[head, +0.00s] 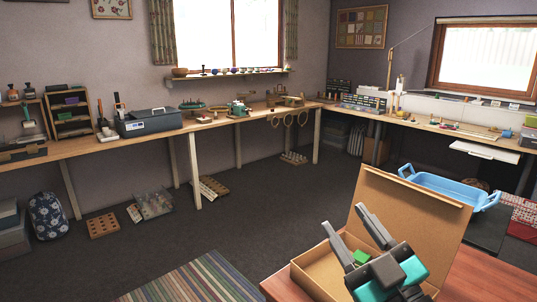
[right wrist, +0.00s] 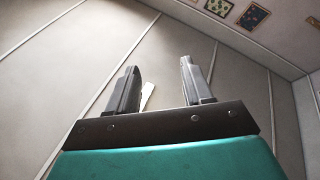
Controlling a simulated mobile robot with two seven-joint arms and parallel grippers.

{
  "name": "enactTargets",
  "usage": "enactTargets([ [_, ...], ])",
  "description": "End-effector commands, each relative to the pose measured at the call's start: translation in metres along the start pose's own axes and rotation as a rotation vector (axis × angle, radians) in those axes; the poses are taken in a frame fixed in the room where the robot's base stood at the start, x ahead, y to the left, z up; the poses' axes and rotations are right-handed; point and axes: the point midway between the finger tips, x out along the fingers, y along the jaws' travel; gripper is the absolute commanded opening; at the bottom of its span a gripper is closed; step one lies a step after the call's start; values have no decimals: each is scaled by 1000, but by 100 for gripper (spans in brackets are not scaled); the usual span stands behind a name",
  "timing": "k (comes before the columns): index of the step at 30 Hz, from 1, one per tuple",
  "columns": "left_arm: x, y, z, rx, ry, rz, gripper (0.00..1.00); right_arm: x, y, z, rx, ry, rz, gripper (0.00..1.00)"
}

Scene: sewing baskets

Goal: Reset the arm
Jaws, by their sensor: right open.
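My right gripper (head: 352,228) is raised in front of an open cardboard box (head: 418,212) at the lower right of the head view. Its two dark fingers point up and away from me, spread apart with nothing between them. In the right wrist view the right gripper (right wrist: 160,85) is also open and empty, facing a pale panelled surface. A small green item (head: 361,257) shows by the box, partly hidden behind the gripper. My left gripper is in neither view.
The box stands on a reddish wooden table (head: 480,275). A blue tray (head: 450,188) lies beyond the box lid. Long workbenches (head: 90,145) with tools line the walls. A striped rug (head: 195,283) lies on the floor, and the middle floor is clear.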

Motion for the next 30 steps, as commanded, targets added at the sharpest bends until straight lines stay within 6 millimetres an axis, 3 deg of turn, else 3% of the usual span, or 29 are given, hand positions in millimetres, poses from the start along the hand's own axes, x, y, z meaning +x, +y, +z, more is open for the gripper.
enactTargets([
  [3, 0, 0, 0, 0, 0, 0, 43, -32, 19, 51, 87, -286, 158, 50],
  [6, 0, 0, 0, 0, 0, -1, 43, -71, 22, 94, 149, -552, 232, 50],
  [9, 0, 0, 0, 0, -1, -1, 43, -120, 11, 130, 207, -826, 249, 50],
  [12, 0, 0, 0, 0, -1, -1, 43, -167, -6, 150, 256, -1056, 219, 50],
  [17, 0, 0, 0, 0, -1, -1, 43, -224, -33, 161, 316, -1313, 136, 50],
  [24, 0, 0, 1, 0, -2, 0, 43, -288, -67, 155, 391, -1579, -16, 50],
  [28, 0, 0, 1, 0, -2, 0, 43, -319, -84, 145, 432, -1699, -114, 50],
  [30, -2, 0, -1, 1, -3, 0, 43, -311, -84, 153, 425, -1655, -103, 50],
])
